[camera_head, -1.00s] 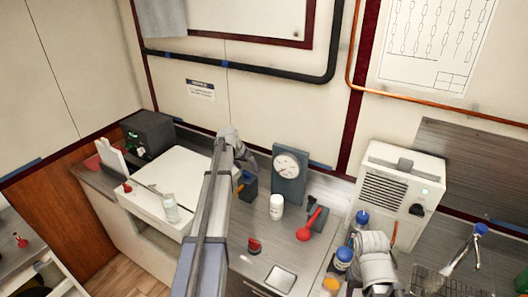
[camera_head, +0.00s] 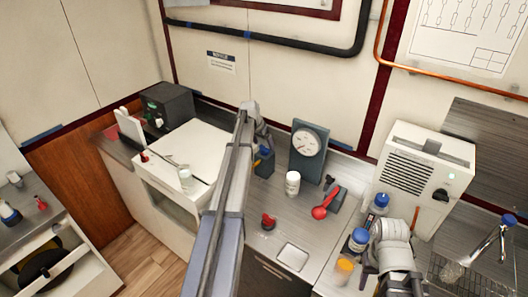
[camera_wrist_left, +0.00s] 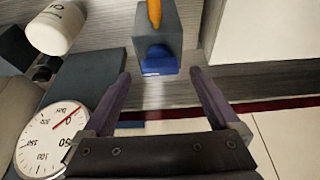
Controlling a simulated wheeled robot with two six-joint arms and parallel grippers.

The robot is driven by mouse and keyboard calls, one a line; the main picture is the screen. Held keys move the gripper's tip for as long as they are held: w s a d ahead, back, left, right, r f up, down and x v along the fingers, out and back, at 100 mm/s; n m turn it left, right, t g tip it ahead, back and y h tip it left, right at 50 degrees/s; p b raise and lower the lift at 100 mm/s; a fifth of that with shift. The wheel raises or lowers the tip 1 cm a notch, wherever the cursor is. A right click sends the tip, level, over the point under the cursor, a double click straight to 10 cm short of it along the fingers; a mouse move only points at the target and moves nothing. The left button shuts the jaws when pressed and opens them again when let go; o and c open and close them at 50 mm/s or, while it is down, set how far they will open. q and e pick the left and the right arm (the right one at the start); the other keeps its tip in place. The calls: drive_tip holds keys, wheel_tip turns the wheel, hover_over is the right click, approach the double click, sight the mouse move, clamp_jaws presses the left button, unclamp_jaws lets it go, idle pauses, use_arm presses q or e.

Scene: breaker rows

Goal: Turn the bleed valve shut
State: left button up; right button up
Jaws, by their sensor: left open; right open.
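My left gripper (camera_head: 262,146) is at the back of the counter, above a small dark block (camera_head: 265,165) with blue and orange parts. In the left wrist view my left gripper (camera_wrist_left: 160,76) is open and empty. The block (camera_wrist_left: 158,25) lies just beyond and between its fingertips, with a blue part and an orange stick or handle; no contact is clear. A red-knobbed fitting (camera_head: 268,222) and a red round-ended handle on a grey block (camera_head: 324,206) stand on the counter. I cannot tell which is the bleed valve. My right gripper (camera_head: 385,284) is partly hidden at the lower right.
A dial gauge on a grey stand (camera_head: 309,150) is right of the block, and a white bottle (camera_head: 292,184) is before it. Blue-capped bottles (camera_head: 358,240) are near my right arm. A white vented unit (camera_head: 424,175) stands at the right. Bare counter lies near a white square (camera_head: 293,257).

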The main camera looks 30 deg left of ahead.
use_arm(q)
drive_tip(key=shift+b+x, duration=0.5)
drive_tip(key=shift+x, duration=0.6)
drive_tip(key=shift+s, duration=0.1)
use_arm(e)
drive_tip(key=shift+f, duration=0.9)
use_arm(q)
drive_tip(key=shift+r, duration=0.1)
drive_tip(key=shift+c, duration=0.3)
drive_tip(key=c, duration=1.3)
